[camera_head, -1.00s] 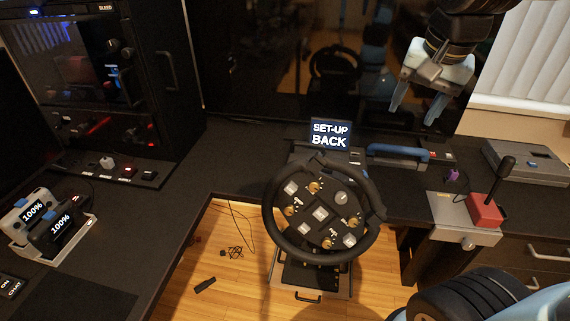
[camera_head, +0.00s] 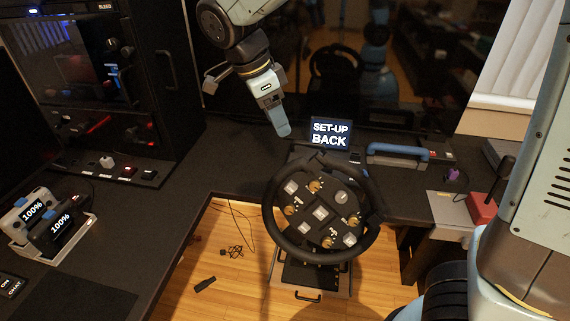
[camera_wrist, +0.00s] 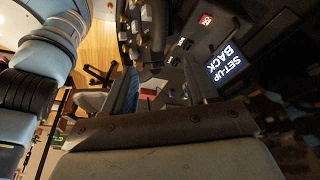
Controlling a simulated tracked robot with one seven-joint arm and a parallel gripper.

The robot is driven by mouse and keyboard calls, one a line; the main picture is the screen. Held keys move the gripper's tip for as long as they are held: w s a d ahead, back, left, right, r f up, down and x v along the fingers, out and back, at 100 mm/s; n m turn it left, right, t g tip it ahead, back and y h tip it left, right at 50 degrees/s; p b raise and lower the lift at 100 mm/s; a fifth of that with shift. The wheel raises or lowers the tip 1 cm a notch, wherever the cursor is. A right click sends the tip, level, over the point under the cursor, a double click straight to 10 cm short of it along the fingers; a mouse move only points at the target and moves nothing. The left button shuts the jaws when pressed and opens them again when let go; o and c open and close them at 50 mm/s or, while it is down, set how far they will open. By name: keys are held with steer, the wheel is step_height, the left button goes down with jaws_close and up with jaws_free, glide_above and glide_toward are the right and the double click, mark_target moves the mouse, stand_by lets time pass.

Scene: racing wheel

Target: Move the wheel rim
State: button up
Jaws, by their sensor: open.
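The racing wheel with its black round rim (camera_head: 268,218) stands at the front of the desk in the head view. Its face carries several buttons and knobs, and a small "SET-UP BACK" screen (camera_head: 330,133) sits behind it. My gripper (camera_head: 283,130) is above the desk, behind and to the left of the rim, apart from it and pointing down. Its fingers overlap in the head view, but in the wrist view they stand apart with nothing between them (camera_wrist: 162,92). The wheel (camera_wrist: 138,30) shows at the top of the wrist view, partly cut off.
A blue-handled bar (camera_head: 397,152) lies right of the screen. A black cabinet (camera_head: 165,90) and a white holder with two devices (camera_head: 50,250) are on the left.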

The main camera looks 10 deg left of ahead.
mark_target(286, 165)
steer(key=shift+m+t+h, duration=0.3)
steer(key=shift+m, duration=0.1)
steer(key=a+x, duration=0.1)
steer(key=x, duration=0.8)
steer(key=s+a+f+x, duration=0.1)
steer(key=x, duration=0.3)
steer(key=shift+a+f, duration=0.25)
steer(key=shift+f, duration=0.1)
steer(key=shift+c, duration=0.5)
steer(key=shift+r, duration=0.1)
jaws_close()
steer(key=shift+w+a, duration=0.1)
steer(key=shift+a, duration=0.15)
steer(key=shift+d, duration=0.15)
